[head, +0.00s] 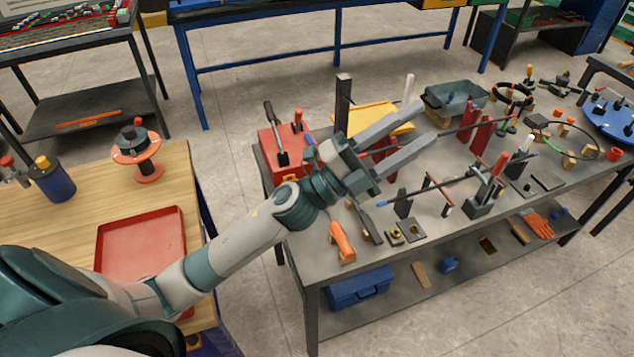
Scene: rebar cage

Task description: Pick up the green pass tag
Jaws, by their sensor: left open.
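My left gripper (424,124) reaches in from the left over the grey metal table (440,243). Its two long grey fingers are spread apart, with nothing seen between them. I cannot clearly make out a green pass tag. The gripper and forearm hide part of the table's left side. My right gripper is not in view.
A yellow tray (377,117) and a red toolbox (283,151) stand behind the gripper. Thin bars on stands cross the table's middle. A grey-green bin (455,100) is at the back. A wooden bench (60,222) with a red tray (140,243) is at left.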

